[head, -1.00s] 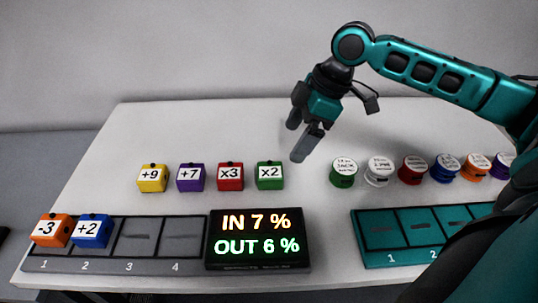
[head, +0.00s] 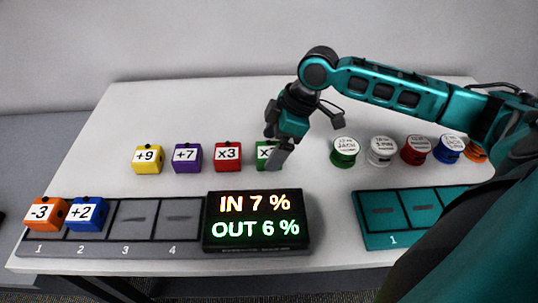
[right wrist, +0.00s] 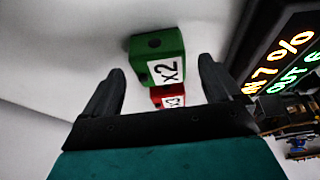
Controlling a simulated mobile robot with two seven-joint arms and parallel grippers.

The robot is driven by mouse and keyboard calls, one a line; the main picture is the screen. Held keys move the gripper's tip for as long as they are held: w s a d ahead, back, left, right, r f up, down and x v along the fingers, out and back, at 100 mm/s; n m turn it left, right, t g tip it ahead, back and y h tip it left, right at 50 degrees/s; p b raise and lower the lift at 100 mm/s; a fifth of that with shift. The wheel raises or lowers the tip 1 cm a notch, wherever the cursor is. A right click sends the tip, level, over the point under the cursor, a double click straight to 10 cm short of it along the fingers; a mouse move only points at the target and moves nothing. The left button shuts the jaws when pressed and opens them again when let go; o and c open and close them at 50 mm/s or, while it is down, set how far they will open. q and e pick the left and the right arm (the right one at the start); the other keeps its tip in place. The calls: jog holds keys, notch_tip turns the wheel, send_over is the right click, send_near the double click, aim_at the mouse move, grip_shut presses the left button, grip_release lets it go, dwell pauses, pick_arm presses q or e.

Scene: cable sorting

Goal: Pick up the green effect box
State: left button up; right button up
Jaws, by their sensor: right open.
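The green effect box (head: 264,160), labelled x2, stands on the table at the right end of the row of boxes. In the head view my right gripper (head: 275,150) partly covers its right side. In the right wrist view the green box (right wrist: 155,47) lies ahead of the fingertips, roughly between their lines. My right gripper (right wrist: 160,78) is open with nothing between its fingers. I cannot tell whether a finger touches the box. My left gripper is not in view.
Red x3 (head: 227,156), purple +7 (head: 187,158) and yellow +9 (head: 148,159) boxes stand left of the green one. A display (head: 255,247) stands in front. A grey slot tray (head: 150,250) holds orange and blue boxes. Several round spools, including a green one (head: 344,155), stand right.

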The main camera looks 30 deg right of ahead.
jog(key=x, duration=0.2)
jog(key=shift+a+f, duration=0.1)
jog(key=shift+f, duration=0.2)
jog(key=shift+r, duration=0.1)
jog(key=c, duration=1.1)
